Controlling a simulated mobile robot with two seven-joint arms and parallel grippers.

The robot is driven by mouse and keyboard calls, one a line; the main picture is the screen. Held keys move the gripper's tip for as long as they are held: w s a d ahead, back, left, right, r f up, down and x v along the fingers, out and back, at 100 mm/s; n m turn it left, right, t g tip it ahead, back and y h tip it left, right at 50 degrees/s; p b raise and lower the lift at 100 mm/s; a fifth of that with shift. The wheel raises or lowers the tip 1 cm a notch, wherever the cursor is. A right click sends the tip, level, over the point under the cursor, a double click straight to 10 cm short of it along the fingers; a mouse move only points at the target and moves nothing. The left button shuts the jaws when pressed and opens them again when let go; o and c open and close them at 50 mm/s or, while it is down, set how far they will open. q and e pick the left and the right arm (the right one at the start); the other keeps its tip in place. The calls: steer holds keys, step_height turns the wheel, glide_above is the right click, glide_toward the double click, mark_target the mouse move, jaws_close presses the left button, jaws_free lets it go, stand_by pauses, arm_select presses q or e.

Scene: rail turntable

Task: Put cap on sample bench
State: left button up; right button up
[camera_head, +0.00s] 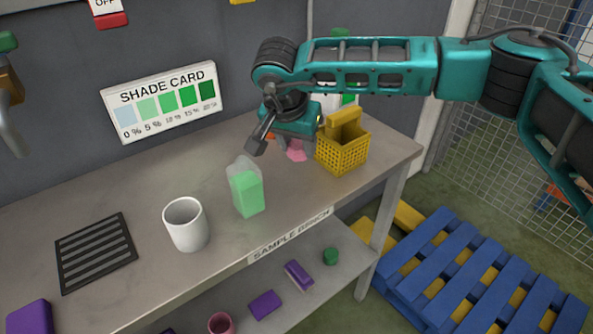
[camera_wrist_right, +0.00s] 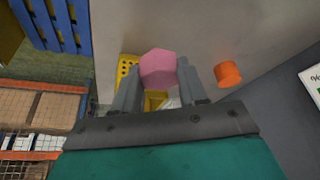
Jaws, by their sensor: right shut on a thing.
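The sample bench (camera_head: 220,158) is a grey table with "SAMPLE BENCH" on its front edge. My right gripper (camera_wrist_right: 161,80) is shut on a pink six-sided piece, which looks like the cap (camera_wrist_right: 158,67). The cap (camera_head: 296,151) also shows in the head view, under my gripper and just left of the yellow basket. It is at or just above the bench top; I cannot tell if it touches. My left gripper is not in view.
The yellow basket (camera_head: 343,153) stands close to the right of the cap. An orange piece (camera_wrist_right: 228,74) lies on the bench nearby. A clear container with green contents (camera_head: 247,193), a white cup (camera_head: 186,225) and a black grate (camera_head: 95,252) stand farther left, with bare bench between them.

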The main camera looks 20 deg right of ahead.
mark_target(300, 180)
steer(key=shift+f, duration=3.6)
steer(key=shift+f, duration=0.1)
steer(key=o, duration=1.2)
steer(key=shift+c, duration=0.2)
steer(key=shift+r, duration=0.3)
steer(key=v, duration=1.1)
steer(key=shift+r, duration=0.35)
steer(key=shift+s+a+f, duration=0.1)
steer(key=shift+s, duration=0.05)
